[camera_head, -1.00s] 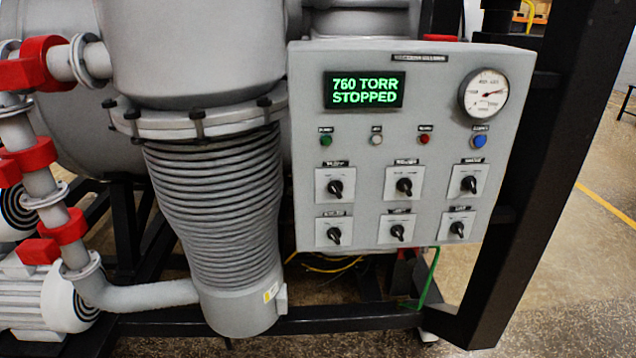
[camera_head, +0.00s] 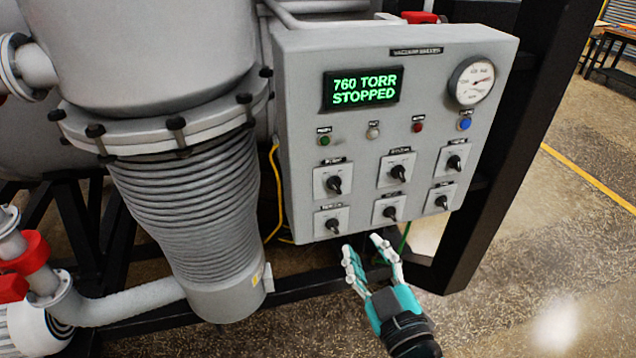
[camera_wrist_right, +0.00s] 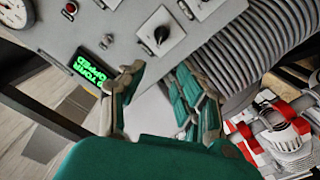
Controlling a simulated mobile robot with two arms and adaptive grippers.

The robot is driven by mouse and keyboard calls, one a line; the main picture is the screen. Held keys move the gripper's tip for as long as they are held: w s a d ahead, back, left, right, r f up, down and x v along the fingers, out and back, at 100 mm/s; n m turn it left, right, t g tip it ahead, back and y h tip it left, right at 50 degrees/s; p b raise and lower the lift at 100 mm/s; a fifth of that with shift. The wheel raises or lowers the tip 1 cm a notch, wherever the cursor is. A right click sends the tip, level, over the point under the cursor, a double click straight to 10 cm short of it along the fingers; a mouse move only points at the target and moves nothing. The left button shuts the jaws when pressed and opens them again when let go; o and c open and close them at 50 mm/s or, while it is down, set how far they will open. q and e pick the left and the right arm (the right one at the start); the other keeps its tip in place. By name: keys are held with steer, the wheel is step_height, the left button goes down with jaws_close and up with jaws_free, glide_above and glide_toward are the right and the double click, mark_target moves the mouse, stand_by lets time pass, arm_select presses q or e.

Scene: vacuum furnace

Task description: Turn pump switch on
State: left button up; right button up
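The grey control panel (camera_head: 300,120) fills the middle of the head view. Its green display (camera_head: 361,88) reads "760 TORR STOPPED". Below are rotary switches in two rows: top left (camera_head: 334,183), top middle (camera_head: 398,172), top right (camera_head: 454,162), bottom left (camera_head: 332,225), bottom middle (camera_head: 389,213) and bottom right (camera_head: 442,202). Their labels are too blurred to tell which is the pump switch. My right gripper (camera_head: 365,245) is open and empty, just below the panel's lower edge. In the right wrist view, its fingers (camera_wrist_right: 155,95) are apart, with one switch (camera_wrist_right: 161,35) beyond them. My left gripper is out of view.
A round gauge (camera_head: 471,81) and several small coloured buttons sit above the switches. A ribbed grey bellows (camera_head: 190,205) stands left of the panel. A black frame post (camera_head: 500,150) rises at the right. Open floor (camera_head: 540,250) lies at the right.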

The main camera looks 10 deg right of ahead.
steer(key=b, duration=0.5)
glide_toward(334, 187)
steer(key=w+p, duration=0.3)
steer(key=w, duration=0.4)
steer(key=shift+w+r, duration=0.1)
steer(key=shift+w, duration=0.25)
steer(key=shift+w+p, duration=0.35)
steer(key=shift+w, duration=0.25)
steer(key=shift+a, duration=0.1)
jaws_close()
